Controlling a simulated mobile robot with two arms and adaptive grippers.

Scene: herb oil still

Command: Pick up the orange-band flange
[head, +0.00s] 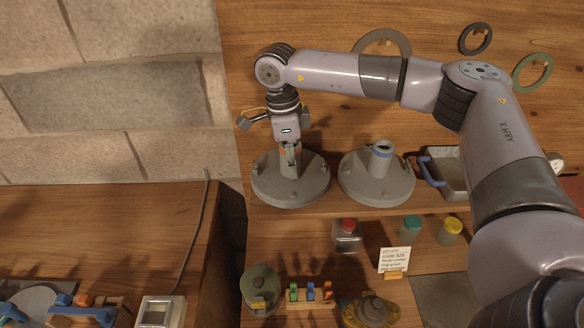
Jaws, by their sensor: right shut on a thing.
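The orange-band flange (268,186) is a wide round grey disc with small holes and an upright neck. It is left of centre in the head view, at the left end of the wooden shelf. A bit of orange shows on its neck, mostly hidden by my right gripper (290,156). My right gripper points down from above and is shut on the neck. The disc looks level; I cannot tell whether it touches the shelf. My left gripper is not in view.
A similar blue-band flange (378,181) stands close on the right. A metal tray with a blue handle (432,171) is further right. Rings hang on the wooden wall (330,25). Jars, a note card (394,260) and coloured clips (310,291) are below.

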